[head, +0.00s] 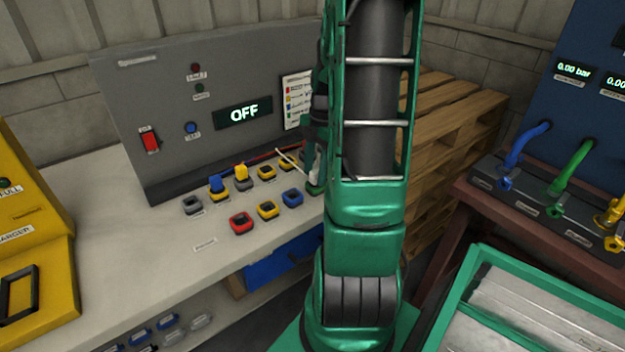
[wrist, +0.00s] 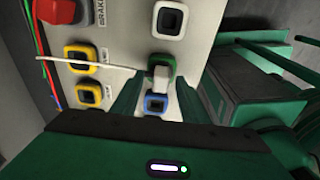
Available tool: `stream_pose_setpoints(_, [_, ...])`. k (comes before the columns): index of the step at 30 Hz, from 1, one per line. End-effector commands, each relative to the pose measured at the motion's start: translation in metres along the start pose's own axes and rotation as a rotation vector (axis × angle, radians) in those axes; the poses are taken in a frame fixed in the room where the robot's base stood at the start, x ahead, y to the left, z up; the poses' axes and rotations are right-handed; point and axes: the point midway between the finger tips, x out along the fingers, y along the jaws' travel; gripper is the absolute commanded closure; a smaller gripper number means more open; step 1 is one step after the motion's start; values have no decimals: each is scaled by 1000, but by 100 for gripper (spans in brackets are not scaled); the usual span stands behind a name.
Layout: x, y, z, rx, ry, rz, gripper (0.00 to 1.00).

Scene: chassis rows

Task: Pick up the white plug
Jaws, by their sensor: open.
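The white plug (wrist: 160,78) shows in the wrist view as a small pale block with a thin white cable running left. It overlaps the lower part of a green-rimmed socket (wrist: 174,62), just above a blue-rimmed socket (wrist: 156,104); I cannot tell how deep it sits. My gripper (wrist: 159,88) is open, with one green finger on each side of the plug and no clear contact. In the head view my arm hides most of this spot; only the white cable (head: 290,158) shows clearly.
Yellow-rimmed sockets (wrist: 80,53) lie left of the plug, and a white-rimmed one (wrist: 170,18) lies above. Blue (head: 217,183) and yellow (head: 241,172) plugs stand on the bench. A grey panel (head: 235,75) reading OFF rises behind. Pallets (head: 450,120) stand to the right.

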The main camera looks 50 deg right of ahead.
Motion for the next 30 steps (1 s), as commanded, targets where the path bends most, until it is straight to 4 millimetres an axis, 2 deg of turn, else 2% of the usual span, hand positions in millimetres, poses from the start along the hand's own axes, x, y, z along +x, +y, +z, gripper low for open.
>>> stream_pose_setpoints(3, [8,0,0,1,1,0,59])
stream_pose_setpoints(10, [9,0,0,1,0,0,59])
stream_pose_setpoints(11, [9,0,0,1,0,0,64])
stream_pose_setpoints(15, [9,0,0,1,0,0,98])
stream_pose_setpoints(16, [9,0,0,1,0,0,100])
stream_pose_setpoints(26, [7,0,0,0,-1,1,100])
stream_pose_setpoints(30, [0,0,-1,0,-1,1,100])
